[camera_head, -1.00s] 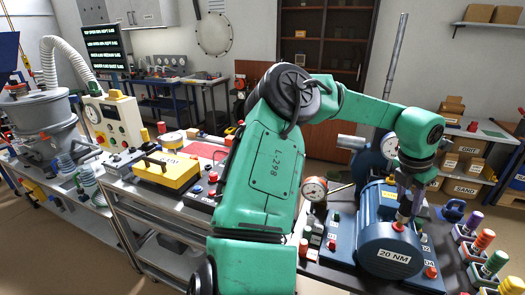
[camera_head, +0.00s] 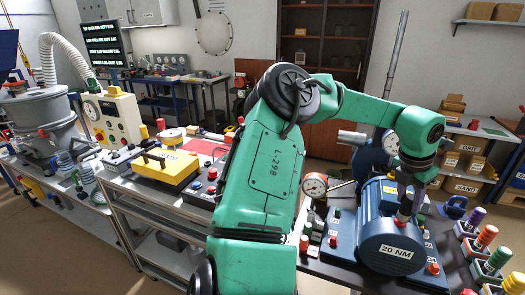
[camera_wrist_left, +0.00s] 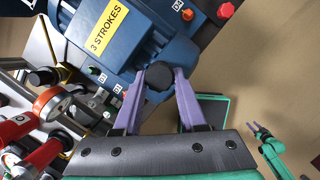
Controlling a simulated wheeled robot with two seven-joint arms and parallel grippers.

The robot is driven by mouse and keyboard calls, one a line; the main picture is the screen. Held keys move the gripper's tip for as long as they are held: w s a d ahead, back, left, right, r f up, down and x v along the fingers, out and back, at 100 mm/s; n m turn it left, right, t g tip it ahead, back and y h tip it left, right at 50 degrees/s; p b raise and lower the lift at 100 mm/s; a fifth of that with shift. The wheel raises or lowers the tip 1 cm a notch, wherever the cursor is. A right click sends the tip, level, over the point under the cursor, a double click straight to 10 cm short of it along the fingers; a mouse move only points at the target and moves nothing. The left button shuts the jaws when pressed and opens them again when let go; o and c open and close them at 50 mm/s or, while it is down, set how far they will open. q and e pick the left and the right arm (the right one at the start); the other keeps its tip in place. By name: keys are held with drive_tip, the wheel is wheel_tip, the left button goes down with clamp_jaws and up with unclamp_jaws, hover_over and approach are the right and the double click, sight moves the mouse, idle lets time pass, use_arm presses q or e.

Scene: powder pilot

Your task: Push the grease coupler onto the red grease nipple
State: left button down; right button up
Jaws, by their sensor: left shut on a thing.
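My left gripper (camera_head: 402,212) points down over the blue motor housing (camera_head: 385,236) marked "20 NM". It is shut on the grease coupler, whose dark round end (camera_wrist_left: 158,80) shows between the purple fingers in the left wrist view. In the head view the coupler's lower end meets the top of the housing, or nearly so.
The housing carries a yellow "3 STROKES" label (camera_wrist_left: 103,28). A dial gauge (camera_head: 314,185) stands left of the housing. Several coloured-top holders, one orange (camera_head: 487,234), line the bench at right. A yellow case (camera_head: 166,168) sits on the left bench.

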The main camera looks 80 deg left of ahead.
sight(410, 198)
use_arm(q)
drive_tip(key=shift+f+b, duration=0.55)
drive_tip(key=shift+f, duration=0.05)
drive_tip(key=shift+c, duration=2)
unclamp_jaws()
drive_tip(key=shift+r, duration=0.1)
drive_tip(key=shift+c, duration=1.4)
drive_tip(key=shift+r+p, duration=2.4)
drive_tip(key=shift+r, duration=1.2)
drive_tip(key=shift+f, duration=0.1)
